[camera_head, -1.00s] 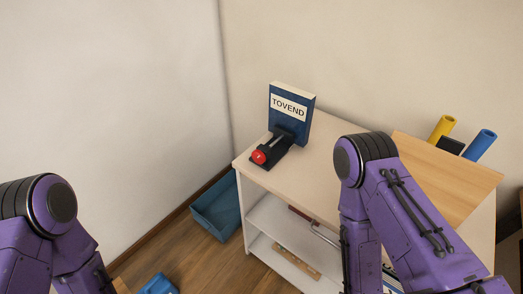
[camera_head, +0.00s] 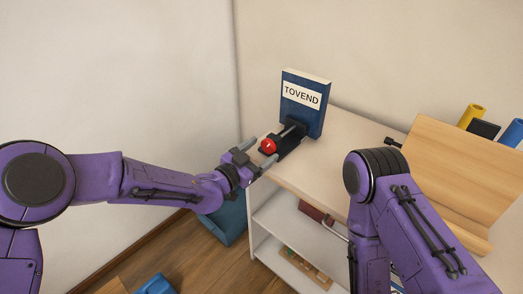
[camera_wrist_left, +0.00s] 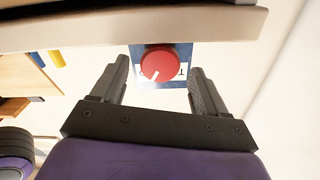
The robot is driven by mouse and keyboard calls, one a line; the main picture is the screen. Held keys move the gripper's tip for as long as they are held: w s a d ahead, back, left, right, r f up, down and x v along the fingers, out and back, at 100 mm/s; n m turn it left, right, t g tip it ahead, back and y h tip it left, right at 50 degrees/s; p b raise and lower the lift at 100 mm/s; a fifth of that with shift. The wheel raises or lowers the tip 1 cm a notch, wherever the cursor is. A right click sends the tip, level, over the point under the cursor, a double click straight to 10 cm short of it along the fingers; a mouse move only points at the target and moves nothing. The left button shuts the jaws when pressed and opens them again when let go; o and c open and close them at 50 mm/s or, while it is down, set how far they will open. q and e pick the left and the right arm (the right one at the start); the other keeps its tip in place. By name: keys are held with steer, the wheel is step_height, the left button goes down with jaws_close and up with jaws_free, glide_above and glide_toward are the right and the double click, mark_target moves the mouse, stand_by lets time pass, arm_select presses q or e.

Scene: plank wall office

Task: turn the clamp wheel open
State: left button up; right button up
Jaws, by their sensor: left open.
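The clamp's red wheel (camera_head: 268,146) sits at the front end of a black clamp base (camera_head: 287,143) on the white shelf unit's top. Behind it stands a blue board (camera_head: 303,104) with a white "TOVEND" label. My left gripper (camera_head: 248,156) is open and empty, just left of the wheel and apart from it. In the left wrist view the round red wheel (camera_wrist_left: 159,64), with a white pointer mark, shows ahead between the two open fingers (camera_wrist_left: 157,82). My right arm shows at the right, but its gripper is not visible.
The white shelf unit (camera_head: 350,124) has lower shelves holding a few tools. A wooden board stand (camera_head: 450,175) and yellow (camera_head: 469,116) and blue rolls are on the right. A blue bin (camera_head: 226,222) is on the floor below my left gripper. A wall stands behind.

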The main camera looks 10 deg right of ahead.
arm_select(q)
steer(key=shift+w+d, duration=0.35)
steer(key=shift+d, duration=0.1)
steer(key=c, duration=1.1)
steer(key=shift+o, duration=0.2)
steer(key=n, duration=0.5)
steer(key=shift+f+n+p, duration=0.15)
steer(key=shift+n+p, duration=0.25)
steer(key=o, duration=1.1)
steer(key=shift+c, duration=0.2)
steer(key=v, duration=1)
steer(key=shift+s+a+b, duration=0.25)
steer(key=shift+s+b, duration=0.05)
